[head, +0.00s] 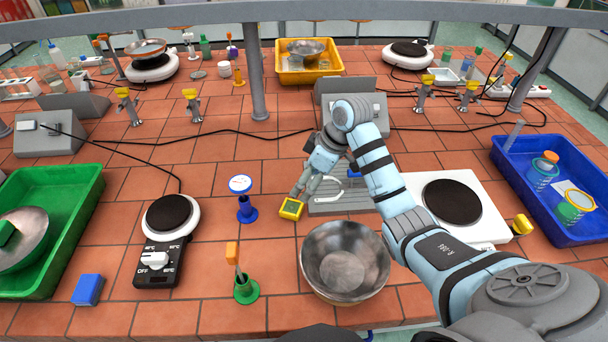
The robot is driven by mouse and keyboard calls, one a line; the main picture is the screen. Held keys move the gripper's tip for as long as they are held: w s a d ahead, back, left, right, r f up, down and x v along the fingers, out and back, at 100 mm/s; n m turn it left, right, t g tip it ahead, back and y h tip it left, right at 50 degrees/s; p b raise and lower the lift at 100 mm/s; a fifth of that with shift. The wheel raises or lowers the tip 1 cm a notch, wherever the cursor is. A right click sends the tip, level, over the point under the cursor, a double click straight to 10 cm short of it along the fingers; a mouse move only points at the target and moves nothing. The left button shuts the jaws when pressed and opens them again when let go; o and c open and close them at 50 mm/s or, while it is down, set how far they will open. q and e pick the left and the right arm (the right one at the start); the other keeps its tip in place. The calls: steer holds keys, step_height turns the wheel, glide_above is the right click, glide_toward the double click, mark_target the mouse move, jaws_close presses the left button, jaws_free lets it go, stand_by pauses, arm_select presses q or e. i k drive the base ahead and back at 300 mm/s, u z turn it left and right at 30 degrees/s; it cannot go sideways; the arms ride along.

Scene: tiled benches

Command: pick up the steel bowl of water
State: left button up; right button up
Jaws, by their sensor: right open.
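A steel bowl (345,262) stands upright on the tiled bench at the front, right of centre. Its inside looks greyish and slightly shiny; I cannot clearly tell a water surface. My right gripper (305,187) is open and empty, behind the bowl and slightly to its left, pointing down toward the bench. It is clear of the bowl. Another steel bowl (22,238) lies in the green tray on the left, partly cut off by the picture edge. More steel bowls show at the back, on a hot plate (147,47) and in the yellow tray (307,48). My left gripper is not visible.
A small yellow box (291,208) lies just below my right gripper. A green-based stand (246,290) is left of the front bowl. A black-topped hot plate (170,215) stands further left, a white one (480,237) right of my arm. A blue tray (520,185) holds beakers.

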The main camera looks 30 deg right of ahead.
mark_target(345, 261)
steer(key=k, duration=1.5)
